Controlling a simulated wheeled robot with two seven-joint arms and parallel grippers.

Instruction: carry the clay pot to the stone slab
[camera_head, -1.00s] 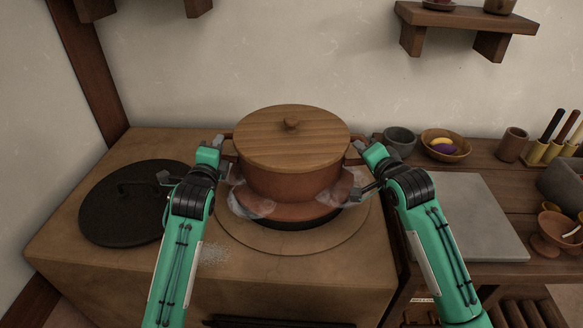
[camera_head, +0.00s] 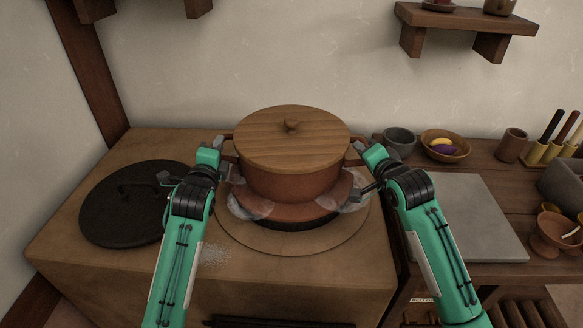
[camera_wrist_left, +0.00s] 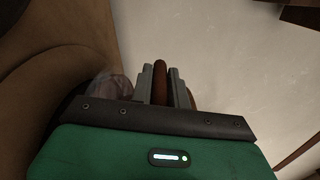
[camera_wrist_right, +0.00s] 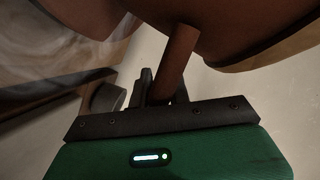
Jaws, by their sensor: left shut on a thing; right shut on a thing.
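The clay pot (camera_head: 290,185) is reddish brown, upright and covered by a round wooden lid (camera_head: 260,140) with a knob. It is over the round burner opening (camera_head: 290,245) of the stove; I cannot tell if its base is clear of it. My left gripper (camera_head: 221,148) is shut on its left handle, and the left wrist view shows the handle (camera_wrist_left: 160,82) between the fingers. My right gripper (camera_head: 361,153) is shut on the right handle, which also shows in the right wrist view (camera_wrist_right: 176,65). The grey stone slab (camera_head: 470,215) lies bare on the counter at right.
A black iron cover (camera_head: 120,215) lies on the stove (camera_head: 75,265) at left. A grey bowl (camera_head: 399,140), a bowl of food (camera_head: 460,151) and a brown cup (camera_head: 512,146) stand behind the slab. A footed bowl (camera_head: 550,240) stands to its right.

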